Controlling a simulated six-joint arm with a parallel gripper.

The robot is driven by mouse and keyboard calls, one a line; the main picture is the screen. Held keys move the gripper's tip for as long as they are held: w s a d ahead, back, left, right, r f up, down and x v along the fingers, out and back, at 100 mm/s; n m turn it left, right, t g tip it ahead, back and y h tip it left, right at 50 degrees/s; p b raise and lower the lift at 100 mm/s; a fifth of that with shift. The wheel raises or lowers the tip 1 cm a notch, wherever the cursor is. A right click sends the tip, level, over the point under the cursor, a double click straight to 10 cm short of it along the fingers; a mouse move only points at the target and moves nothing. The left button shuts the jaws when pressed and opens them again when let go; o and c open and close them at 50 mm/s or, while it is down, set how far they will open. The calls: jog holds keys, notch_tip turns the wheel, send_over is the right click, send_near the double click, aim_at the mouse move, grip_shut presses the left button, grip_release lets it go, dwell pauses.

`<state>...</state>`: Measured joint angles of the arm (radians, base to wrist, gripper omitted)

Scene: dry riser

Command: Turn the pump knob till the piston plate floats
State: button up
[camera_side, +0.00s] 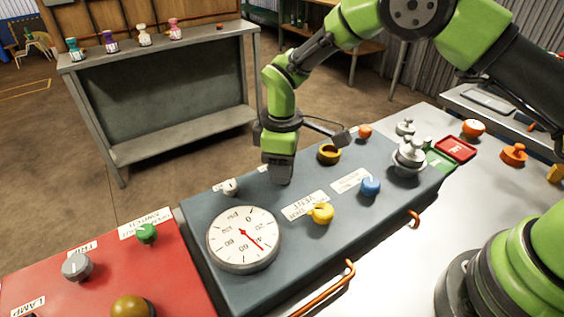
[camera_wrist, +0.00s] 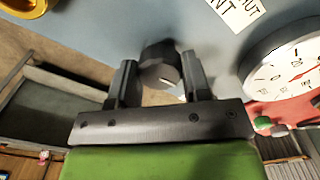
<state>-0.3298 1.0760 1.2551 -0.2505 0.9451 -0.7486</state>
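My gripper (camera_side: 281,178) points down at the back edge of the blue-grey panel (camera_side: 262,188). In the wrist view my gripper (camera_wrist: 158,76) has its fingers apart, one on each side of a dark round knob (camera_wrist: 160,62). A gap shows at the left finger; whether the right finger touches is unclear. The knob is hidden behind my gripper in the side view, and its label is not readable. The dial gauge (camera_side: 243,239) has a red needle near 40; it also shows in the wrist view (camera_wrist: 290,75). A stacked silver piece (camera_side: 409,156), seemingly the piston plate, stands at the panel's right; whether it floats is unclear.
A yellow knob (camera_side: 321,213) by a VENT label, a blue knob (camera_side: 370,186), a small white knob (camera_side: 230,187) and a yellow ring (camera_side: 329,153) stand close by. A red panel (camera_side: 100,265) lies left. Orange handles (camera_side: 335,285) edge the front.

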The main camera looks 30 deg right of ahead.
jog(key=shift+m, duration=1.3)
jog(key=o, duration=0.9)
jog(key=shift+o, duration=0.2)
jog(key=shift+r, duration=0.1)
notch_tip(320, 180, up, 10)
